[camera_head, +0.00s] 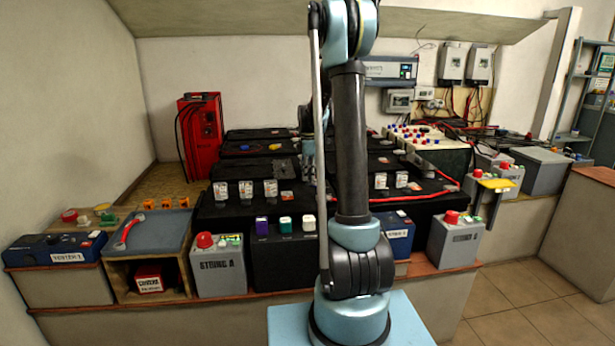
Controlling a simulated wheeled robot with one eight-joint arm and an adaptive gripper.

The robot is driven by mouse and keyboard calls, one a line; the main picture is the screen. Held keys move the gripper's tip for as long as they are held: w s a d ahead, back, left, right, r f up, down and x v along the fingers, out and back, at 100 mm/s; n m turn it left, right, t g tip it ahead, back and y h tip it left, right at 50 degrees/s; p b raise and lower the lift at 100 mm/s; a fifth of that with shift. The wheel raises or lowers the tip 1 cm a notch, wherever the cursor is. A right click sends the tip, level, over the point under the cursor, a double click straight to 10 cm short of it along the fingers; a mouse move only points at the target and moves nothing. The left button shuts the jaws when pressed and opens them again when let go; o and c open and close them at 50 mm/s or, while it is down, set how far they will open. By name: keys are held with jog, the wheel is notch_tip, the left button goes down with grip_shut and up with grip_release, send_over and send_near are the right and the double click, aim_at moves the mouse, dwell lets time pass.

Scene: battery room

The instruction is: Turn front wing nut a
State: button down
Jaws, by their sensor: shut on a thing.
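My arm stands upright in the middle of the camera_head view and blocks much of the battery bench. My wrist end reaches down behind it, and a narrow part of my gripper (309,172) shows just left of the dark arm link, low among the black batteries (258,171). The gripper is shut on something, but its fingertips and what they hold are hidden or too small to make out. I cannot pick out front wing nut a.
A blue-grey tray (160,232) with a red wrench (128,232) lies at left. A grey String A box (218,268) stands at the front edge, and another grey box (455,242) at right. A red unit (200,135) stands at back left. Tiled floor (530,300) is clear at right.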

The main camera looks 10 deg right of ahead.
jog(key=shift+w+m, duration=0.1)
jog(key=shift+m, duration=0.2)
jog(key=m, duration=0.3)
jog(key=shift+m, duration=0.4)
jog(key=m, duration=1.3)
jog(key=shift+m, duration=0.3)
jog(key=c, duration=1.7)
grip_release()
